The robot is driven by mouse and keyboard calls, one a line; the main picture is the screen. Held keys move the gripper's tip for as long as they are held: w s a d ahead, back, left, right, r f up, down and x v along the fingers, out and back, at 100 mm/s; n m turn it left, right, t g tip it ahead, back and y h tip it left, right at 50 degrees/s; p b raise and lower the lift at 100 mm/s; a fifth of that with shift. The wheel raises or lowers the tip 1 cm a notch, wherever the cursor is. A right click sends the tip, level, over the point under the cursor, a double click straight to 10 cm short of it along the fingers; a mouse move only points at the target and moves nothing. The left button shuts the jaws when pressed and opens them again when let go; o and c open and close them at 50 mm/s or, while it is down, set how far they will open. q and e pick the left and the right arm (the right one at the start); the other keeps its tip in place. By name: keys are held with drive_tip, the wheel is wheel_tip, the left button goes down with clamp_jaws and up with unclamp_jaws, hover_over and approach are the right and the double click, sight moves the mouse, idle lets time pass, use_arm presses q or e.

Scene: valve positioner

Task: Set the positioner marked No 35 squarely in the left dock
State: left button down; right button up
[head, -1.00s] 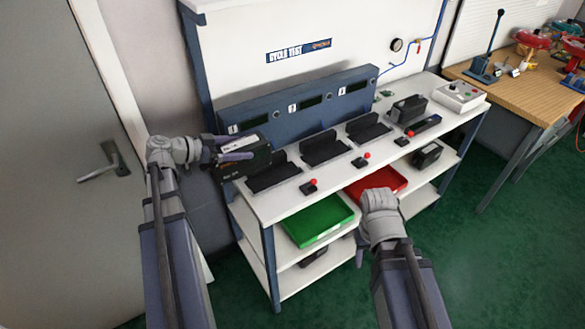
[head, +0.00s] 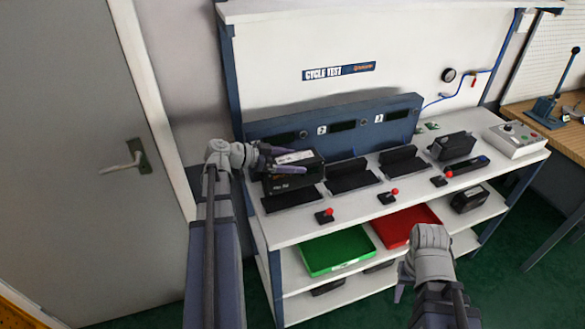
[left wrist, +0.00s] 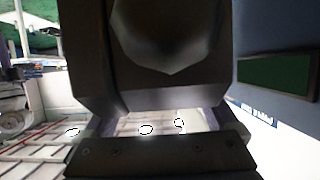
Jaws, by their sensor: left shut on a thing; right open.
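My left gripper (head: 280,160) is shut on a black box-shaped positioner (head: 292,181) with a white label on top. Its number is too small to read. The positioner is at the left dock (head: 291,200), a black cradle at the left end of the bench; I cannot tell whether it rests in the cradle or hovers just above it. In the left wrist view a dark body, likely the positioner (left wrist: 165,85), fills the middle, very close. My right gripper (head: 402,283) is open and empty, low in front of the shelves, partly hidden by its wrist.
Two more black docks (head: 352,181) stand to the right, empty. Levers with red knobs (head: 325,215) stand before the docks. Another positioner (head: 452,146) and a control box (head: 515,141) are on the bench's right. Green (head: 337,250) and red (head: 403,226) trays are on the shelf below.

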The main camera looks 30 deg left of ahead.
sight(291, 180)
use_arm(q)
drive_tip(key=shift+f+b, duration=3.45)
drive_tip(key=shift+f, duration=0.45)
drive_tip(key=shift+f, duration=0.2)
unclamp_jaws()
drive_tip(key=shift+r, duration=0.15)
